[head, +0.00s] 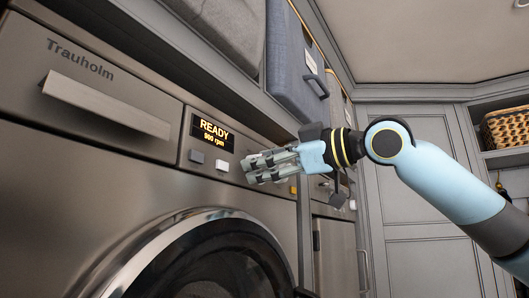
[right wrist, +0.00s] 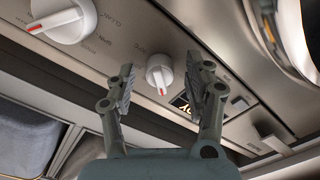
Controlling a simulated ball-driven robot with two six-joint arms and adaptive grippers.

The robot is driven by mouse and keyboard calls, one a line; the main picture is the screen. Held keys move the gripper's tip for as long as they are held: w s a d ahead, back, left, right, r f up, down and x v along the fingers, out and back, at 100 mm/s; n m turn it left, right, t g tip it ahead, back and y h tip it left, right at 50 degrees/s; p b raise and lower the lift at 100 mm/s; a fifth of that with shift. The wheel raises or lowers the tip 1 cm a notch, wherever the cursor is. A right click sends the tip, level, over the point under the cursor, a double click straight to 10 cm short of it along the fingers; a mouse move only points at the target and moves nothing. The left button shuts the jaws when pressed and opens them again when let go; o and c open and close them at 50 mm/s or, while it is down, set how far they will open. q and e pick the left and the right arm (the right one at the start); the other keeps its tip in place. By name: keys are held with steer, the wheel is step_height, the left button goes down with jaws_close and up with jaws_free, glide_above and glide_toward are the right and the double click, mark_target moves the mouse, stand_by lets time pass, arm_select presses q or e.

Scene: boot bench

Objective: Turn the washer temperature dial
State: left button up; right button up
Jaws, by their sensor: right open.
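The steel washer (head: 60,180) fills the left of the head view, its lit display (head: 212,133) reading READY. My right gripper (head: 249,171) is at the control panel, right of the display, and hides the dials there. In the right wrist view, a small white dial (right wrist: 159,71) with a red mark shows between the fingertips of my open right gripper (right wrist: 160,74). I cannot tell whether the fingers touch it. A larger white dial (right wrist: 65,20) with a red mark is at the upper left. My left gripper is not in view.
The detergent drawer handle (head: 105,104) juts out at the left. The round door (head: 190,250) lies below. A blue-grey bin (head: 295,65) stands above. A wicker basket (head: 507,128) is far right.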

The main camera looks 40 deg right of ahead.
steer(key=shift+w, duration=0.1)
jaws_close()
stand_by(0.3)
steer(key=shift+m, duration=0.4)
steer(key=m, duration=1.3)
steer(key=shift+a+m+b, duration=0.1)
steer(key=shift+m+b, duration=0.25)
steer(key=shift+m, duration=0.05)
steer(key=m, duration=0.5)
steer(key=shift+b, duration=0.35)
steer(key=shift+m, duration=0.3)
